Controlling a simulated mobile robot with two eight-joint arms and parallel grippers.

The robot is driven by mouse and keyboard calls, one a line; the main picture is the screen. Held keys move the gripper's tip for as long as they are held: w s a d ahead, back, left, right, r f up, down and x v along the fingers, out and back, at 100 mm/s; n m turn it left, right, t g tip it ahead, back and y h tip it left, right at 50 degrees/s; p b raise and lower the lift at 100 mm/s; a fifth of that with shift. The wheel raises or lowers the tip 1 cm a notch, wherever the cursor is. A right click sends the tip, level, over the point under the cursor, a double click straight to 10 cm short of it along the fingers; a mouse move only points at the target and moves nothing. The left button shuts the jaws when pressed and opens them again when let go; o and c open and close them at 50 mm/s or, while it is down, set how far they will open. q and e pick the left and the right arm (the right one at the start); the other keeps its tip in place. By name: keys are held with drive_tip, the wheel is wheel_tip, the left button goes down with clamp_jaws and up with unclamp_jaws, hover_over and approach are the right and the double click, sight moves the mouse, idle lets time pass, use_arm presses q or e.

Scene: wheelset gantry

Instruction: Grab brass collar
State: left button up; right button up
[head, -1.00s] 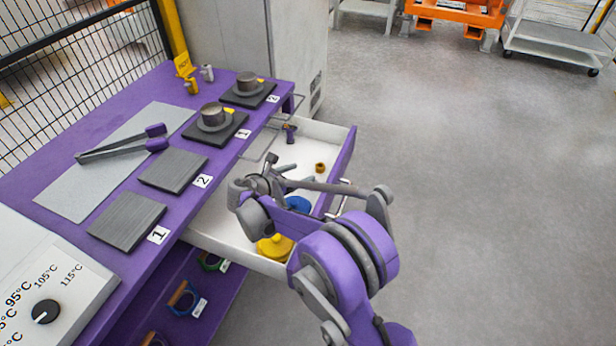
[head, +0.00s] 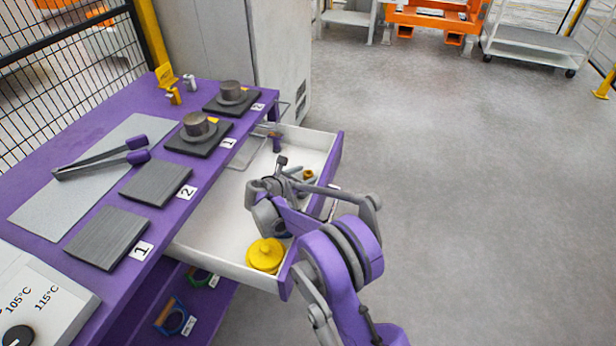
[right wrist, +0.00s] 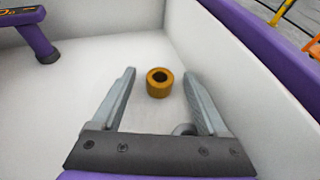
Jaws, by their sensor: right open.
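The brass collar (right wrist: 158,90) is a short golden ring standing on the white floor of the open drawer (head: 215,232), its hole facing up. In the head view the collar (head: 309,173) shows just beyond my right gripper (head: 298,179), partly covered by it. In the right wrist view my right gripper (right wrist: 160,76) is open and empty, with one finger on each side of the collar's line. The collar appears around the level of the fingertips, apart from both. I cannot tell the exact height of the fingers above it. My left gripper is not in view.
A yellow lidded part (head: 265,254) lies at the drawer's near end. A purple-handled tool (right wrist: 36,38) stands toward the far end. The drawer's right wall (right wrist: 250,62) runs close beside my gripper. The purple bench (head: 88,152) is left, with pads and tongs.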

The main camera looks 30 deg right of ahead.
clamp_jaws()
idle(0.3)
